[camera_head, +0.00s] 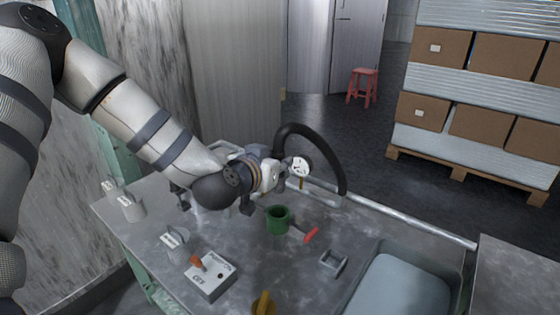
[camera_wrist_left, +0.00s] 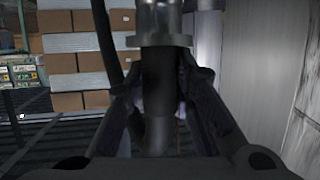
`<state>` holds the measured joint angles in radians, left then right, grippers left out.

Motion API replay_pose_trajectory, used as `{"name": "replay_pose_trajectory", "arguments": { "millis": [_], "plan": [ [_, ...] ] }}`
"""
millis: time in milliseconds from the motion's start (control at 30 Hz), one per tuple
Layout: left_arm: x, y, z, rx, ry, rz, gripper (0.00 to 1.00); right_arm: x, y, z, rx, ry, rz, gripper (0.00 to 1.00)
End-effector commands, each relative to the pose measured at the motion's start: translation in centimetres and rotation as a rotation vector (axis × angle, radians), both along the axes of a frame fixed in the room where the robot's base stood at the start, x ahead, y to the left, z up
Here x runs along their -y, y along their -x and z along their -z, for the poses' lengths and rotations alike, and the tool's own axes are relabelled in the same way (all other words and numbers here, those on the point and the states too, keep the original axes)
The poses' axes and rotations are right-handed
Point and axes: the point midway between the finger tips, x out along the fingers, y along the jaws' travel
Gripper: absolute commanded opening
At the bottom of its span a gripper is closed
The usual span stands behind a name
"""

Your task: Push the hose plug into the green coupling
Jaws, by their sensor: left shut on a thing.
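The green coupling (camera_head: 279,220) stands on the grey metal workbench with its round mouth facing up. My left gripper (camera_head: 277,178) is above it and slightly to its left, apart from it. In the left wrist view my left gripper (camera_wrist_left: 160,105) is shut on the hose plug, a dark cylinder (camera_wrist_left: 158,80) with a metal collar (camera_wrist_left: 160,25). The black hose (camera_head: 318,150) arcs from the gripper over to the right and down to the bench's back edge. In the head view the plug is mostly hidden by the gripper. My right gripper is not in view.
A pressure gauge (camera_head: 300,167) shows just right of the gripper. A red handle (camera_head: 311,235) lies beside the coupling. A grey switch box (camera_head: 210,278), a grey bracket (camera_head: 333,262), a yellow part (camera_head: 263,303) and a blue-grey tub (camera_head: 402,285) occupy the front.

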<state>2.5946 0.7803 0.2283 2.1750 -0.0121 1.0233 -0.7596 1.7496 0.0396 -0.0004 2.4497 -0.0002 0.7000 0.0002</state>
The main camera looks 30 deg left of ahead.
Motion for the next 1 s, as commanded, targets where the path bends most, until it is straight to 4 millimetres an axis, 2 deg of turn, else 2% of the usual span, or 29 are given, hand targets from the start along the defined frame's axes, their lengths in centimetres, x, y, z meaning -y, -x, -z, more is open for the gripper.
{"name": "replay_pose_trajectory", "arguments": {
  "millis": [100,300,500,1000],
  "plan": [
    [0.1,0.0,-0.3,0.007,0.003,-0.001,0.0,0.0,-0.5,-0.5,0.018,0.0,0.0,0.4],
    [0.0,0.0,3.2,-0.005,0.004,-0.002,0.0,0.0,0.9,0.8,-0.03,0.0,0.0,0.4],
    [0.0,0.0,5.2,-0.003,0.004,-0.002,0.0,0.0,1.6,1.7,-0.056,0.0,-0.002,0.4],
    [0.0,0.0,5.6,0.006,0.005,-0.003,0.0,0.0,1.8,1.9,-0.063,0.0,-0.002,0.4]
  ]
}}
